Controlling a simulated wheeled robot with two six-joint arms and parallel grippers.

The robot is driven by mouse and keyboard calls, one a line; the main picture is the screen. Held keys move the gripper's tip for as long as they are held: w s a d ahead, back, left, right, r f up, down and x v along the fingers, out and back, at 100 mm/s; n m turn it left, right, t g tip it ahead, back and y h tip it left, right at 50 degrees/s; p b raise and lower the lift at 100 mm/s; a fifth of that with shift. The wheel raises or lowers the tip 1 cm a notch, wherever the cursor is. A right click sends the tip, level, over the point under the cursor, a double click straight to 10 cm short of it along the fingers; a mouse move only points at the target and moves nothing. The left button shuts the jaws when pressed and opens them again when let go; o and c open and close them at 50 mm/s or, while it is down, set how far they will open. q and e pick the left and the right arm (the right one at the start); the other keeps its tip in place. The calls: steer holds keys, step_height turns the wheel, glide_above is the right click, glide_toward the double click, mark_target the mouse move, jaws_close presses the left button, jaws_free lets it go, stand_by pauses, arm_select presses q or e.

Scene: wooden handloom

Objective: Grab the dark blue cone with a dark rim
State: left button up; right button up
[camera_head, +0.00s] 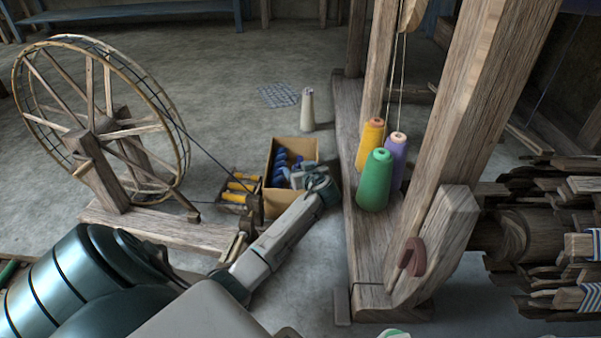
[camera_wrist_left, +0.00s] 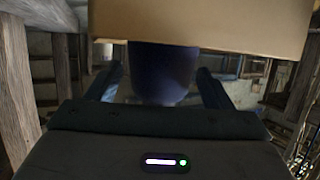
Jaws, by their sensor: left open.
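Several dark blue cones (camera_head: 281,160) lie in an open cardboard box (camera_head: 268,190) on the floor, in the middle of the head view. My left gripper (camera_head: 297,177) reaches over the right side of this box, beside the blue shapes. In the left wrist view, a dark blue rounded thing (camera_wrist_left: 160,75) shows between the two open fingers of my left gripper (camera_wrist_left: 160,88). It appears apart from both fingers. The tan box wall (camera_wrist_left: 200,22) covers its upper part in that view. A dark rim cannot be told clearly. My right gripper is not in view.
Green (camera_head: 375,182), orange (camera_head: 371,143) and purple (camera_head: 397,150) cones stand on the loom's wooden base (camera_head: 365,245), right of the box. A pale cone (camera_head: 307,108) stands behind the box. A spinning wheel (camera_head: 100,125) stands left. Open floor lies behind.

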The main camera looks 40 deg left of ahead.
arm_select(q)
steer(key=c, duration=1.4)
steer(key=shift+r, duration=0.1)
jaws_close()
steer(key=shift+r, duration=0.1)
